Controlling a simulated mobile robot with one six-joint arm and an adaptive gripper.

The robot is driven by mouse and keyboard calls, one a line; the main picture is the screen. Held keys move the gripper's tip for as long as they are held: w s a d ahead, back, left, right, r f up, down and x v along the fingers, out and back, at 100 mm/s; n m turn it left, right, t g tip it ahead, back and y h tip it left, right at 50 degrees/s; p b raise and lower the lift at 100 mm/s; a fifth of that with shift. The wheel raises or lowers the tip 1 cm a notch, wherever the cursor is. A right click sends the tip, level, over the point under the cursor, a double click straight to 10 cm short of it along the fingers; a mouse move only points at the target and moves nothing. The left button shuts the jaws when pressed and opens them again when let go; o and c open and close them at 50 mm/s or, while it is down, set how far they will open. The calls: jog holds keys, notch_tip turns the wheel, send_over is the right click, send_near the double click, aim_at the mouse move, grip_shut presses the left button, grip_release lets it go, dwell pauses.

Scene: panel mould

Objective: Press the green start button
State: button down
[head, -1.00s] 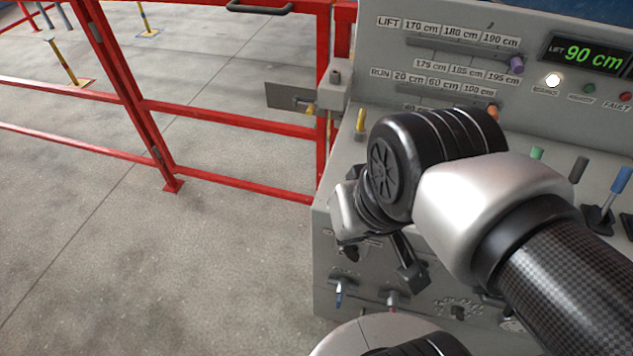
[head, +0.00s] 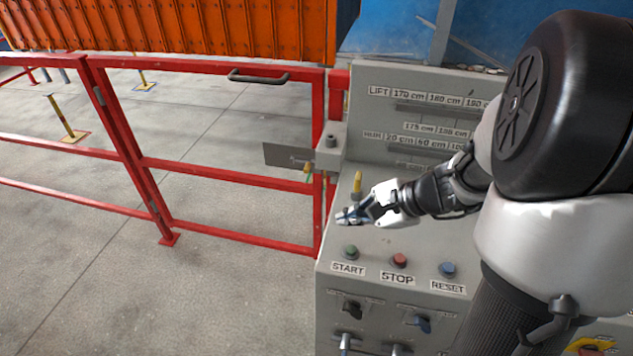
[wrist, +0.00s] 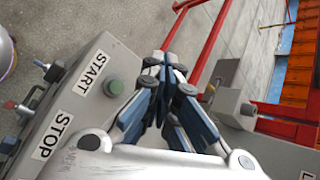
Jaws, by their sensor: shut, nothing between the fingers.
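The green start button (head: 351,251) sits on the sloped grey console, above its START label (head: 348,268). It also shows in the wrist view (wrist: 113,88), to the left of my fingers. My gripper (head: 343,215) is shut and empty, over the console's left part and behind the start button in the head view. In the wrist view the closed fingertips (wrist: 166,62) lie to the right of the button and apart from it. The gap in height between fingertips and panel is hard to judge.
A red STOP button (head: 399,260) and a blue RESET button (head: 447,269) sit right of START. A yellow lever (head: 357,182) stands just behind my gripper. A red gate (head: 233,176) and a latch box (head: 330,155) border the console's left side.

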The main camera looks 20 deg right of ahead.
aim_at(350, 252)
jog(key=shift+w+d+f+m, duration=0.15)
jog(key=shift+d+f+m, duration=0.05)
jog(key=shift+d+m, duration=0.25)
notch_tip(350, 252, down, 9)
jog(key=b, duration=0.7)
jog(key=shift+b, duration=0.3)
dwell(1.0)
jog(key=shift+f+b, duration=0.35)
jog(key=shift+b, duration=0.1)
